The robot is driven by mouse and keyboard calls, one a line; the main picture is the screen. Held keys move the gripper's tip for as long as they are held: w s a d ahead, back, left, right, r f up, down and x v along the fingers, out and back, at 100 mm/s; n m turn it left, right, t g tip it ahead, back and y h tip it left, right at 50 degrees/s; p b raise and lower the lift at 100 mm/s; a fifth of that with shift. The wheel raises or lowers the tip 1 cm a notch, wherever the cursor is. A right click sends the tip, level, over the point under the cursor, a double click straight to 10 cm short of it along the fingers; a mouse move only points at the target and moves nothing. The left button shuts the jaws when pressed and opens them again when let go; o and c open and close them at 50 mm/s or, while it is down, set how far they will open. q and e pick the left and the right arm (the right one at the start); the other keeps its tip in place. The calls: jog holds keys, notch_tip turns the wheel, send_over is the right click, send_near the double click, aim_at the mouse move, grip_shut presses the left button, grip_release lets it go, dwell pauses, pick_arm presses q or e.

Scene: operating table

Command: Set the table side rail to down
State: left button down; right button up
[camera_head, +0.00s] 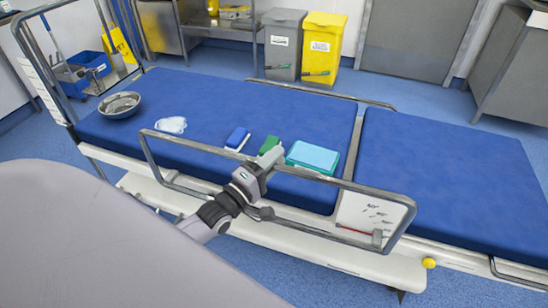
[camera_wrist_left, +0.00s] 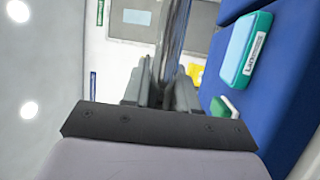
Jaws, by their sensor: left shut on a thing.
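The near side rail (camera_head: 345,184) is a metal tube frame along the table's near long edge. It stands raised, with its top bar above the blue mattress. My left gripper (camera_head: 271,157) is at the middle of the top bar and shut on it. In the left wrist view the rail's shiny bar (camera_wrist_left: 173,38) runs between the fingers of the left gripper (camera_wrist_left: 162,88). The operating table (camera_head: 445,165) has blue pads on a white frame. The fingertips' contact with the bar is partly hidden. My right gripper is not in view.
On the mattress are a metal bowl (camera_head: 119,105), a white cloth (camera_head: 171,125), a blue item (camera_head: 237,139), a green item (camera_head: 270,145) and a teal box (camera_head: 312,157) just behind the rail. Grey (camera_head: 283,45) and yellow (camera_head: 321,48) bins stand beyond the table. Blue floor in front is clear.

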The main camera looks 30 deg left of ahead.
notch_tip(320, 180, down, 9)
jog(key=b, duration=0.9)
pick_arm(q)
notch_tip(320, 180, down, 19)
jog(key=b, duration=0.4)
jog(key=shift+s, duration=0.1)
jog(key=shift+f+b, duration=0.7)
jog(key=shift+f, duration=0.05)
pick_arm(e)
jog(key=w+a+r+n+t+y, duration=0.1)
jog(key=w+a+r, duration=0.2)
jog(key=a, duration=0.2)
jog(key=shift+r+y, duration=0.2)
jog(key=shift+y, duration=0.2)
pick_arm(q)
jog(key=shift+f, duration=0.1)
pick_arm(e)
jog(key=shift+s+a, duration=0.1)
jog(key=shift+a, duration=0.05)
pick_arm(q)
jog(key=c, duration=1)
grip_release()
jog(key=shift+o, duration=0.2)
